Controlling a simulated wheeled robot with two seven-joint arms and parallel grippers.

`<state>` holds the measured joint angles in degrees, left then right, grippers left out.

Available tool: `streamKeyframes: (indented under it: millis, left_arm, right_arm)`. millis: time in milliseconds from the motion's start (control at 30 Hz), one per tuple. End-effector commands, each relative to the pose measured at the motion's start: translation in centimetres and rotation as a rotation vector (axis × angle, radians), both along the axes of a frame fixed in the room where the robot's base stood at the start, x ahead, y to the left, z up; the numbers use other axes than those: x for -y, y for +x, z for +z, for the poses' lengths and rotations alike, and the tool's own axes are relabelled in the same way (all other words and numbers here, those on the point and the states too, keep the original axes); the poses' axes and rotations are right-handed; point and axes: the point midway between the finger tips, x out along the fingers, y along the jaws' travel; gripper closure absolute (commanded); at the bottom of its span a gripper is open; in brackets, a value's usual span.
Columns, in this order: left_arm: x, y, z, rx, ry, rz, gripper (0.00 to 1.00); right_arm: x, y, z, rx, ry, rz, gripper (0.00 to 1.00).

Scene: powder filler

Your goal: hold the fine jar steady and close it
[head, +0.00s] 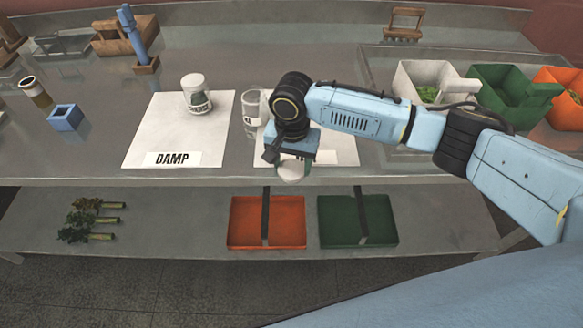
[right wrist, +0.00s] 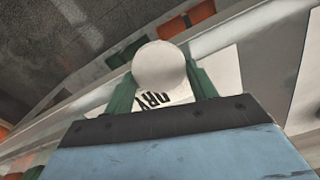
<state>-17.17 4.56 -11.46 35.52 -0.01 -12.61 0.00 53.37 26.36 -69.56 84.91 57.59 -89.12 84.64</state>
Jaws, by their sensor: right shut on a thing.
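My right gripper (head: 290,163) is shut on a round white piece (head: 291,172), held over the front edge of the table. In the right wrist view this white piece (right wrist: 160,66) sits between the green fingers and looks like a lid; its underside is hidden. A white-topped jar with a dark label (head: 197,94) stands upright on the mat marked DAMP. A clear jar (head: 250,108) stands left of my right wrist, and a pale shape beside it is partly hidden by the arm. I cannot tell which jar is the fine one. My left gripper is out of view.
The DAMP mat (head: 145,130) lies left; a second white mat (head: 346,150), lettered DRY, lies under my arm. White (head: 408,92), green (head: 500,105) and orange (head: 563,125) bins stand right. Trays lie on the shelf below.

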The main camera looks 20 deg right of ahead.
Motion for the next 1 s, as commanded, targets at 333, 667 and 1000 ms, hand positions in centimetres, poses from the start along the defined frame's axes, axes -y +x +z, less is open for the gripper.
streamKeyframes:
  millis: [333,667,1000]
  left_arm:
    - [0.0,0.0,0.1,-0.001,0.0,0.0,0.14]
    - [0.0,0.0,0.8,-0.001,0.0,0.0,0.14]
    - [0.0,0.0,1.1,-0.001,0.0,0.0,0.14]
  right_arm:
    - [0.0,0.0,0.7,0.002,0.001,0.0,0.64]
    - [0.0,0.1,6.9,0.002,0.001,0.0,0.64]
    - [0.0,0.0,10.0,-0.001,0.001,0.0,0.64]
